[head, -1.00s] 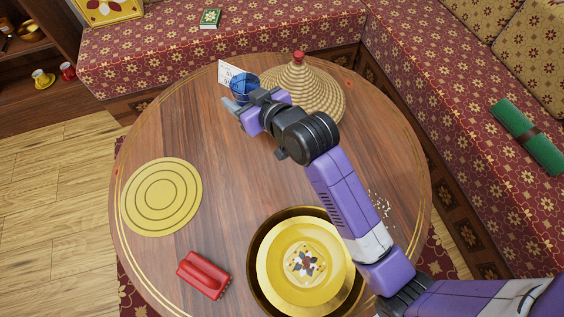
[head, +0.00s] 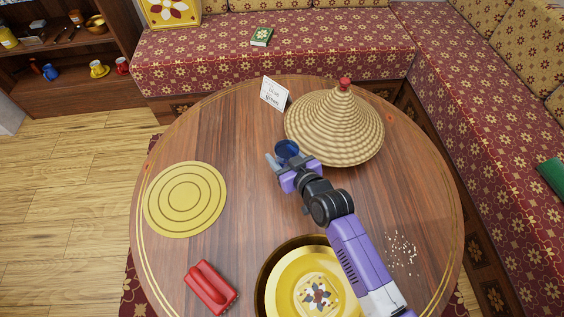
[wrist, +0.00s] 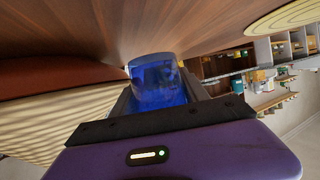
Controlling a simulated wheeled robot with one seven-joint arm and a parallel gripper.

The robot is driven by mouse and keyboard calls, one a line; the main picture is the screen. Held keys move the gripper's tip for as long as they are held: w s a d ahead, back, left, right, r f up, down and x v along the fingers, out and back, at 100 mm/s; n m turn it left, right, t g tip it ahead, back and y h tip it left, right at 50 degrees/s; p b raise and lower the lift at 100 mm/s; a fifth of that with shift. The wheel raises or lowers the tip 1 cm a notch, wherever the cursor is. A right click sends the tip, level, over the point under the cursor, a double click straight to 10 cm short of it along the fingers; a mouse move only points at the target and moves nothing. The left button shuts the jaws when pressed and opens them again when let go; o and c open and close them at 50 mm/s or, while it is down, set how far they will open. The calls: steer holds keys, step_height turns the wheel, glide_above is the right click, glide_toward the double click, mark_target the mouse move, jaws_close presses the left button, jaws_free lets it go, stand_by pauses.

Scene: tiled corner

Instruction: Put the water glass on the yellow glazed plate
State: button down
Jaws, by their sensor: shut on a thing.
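The water glass is a blue see-through glass (head: 287,149), held between the fingers of my gripper (head: 284,160) near the woven cone lid. In the wrist view the blue glass (wrist: 157,82) sits between the dark fingers, and my gripper (wrist: 160,98) is shut on it. I cannot tell whether its base touches the table. The yellow glazed plate (head: 285,290) has a flower pattern in its middle. It lies in a dark, gold-rimmed round tray (head: 266,275) at the near edge, partly cut off by the picture and partly behind my arm.
A woven cone lid (head: 335,125) stands just right of the glass, and a card (head: 274,93) stands behind. A yellow round mat (head: 185,199) and a red brush (head: 211,287) lie on the left. White grains (head: 402,253) lie right of my arm. The table's middle left is clear.

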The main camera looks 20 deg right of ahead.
steer(key=shift+f+b, duration=0.35)
steer(key=shift+f, duration=1.4)
steer(key=shift+f, duration=0.1)
steer(key=shift+f, duration=0.15)
steer(key=c, duration=0.8)
jaws_free()
steer(key=shift+c, duration=0.2)
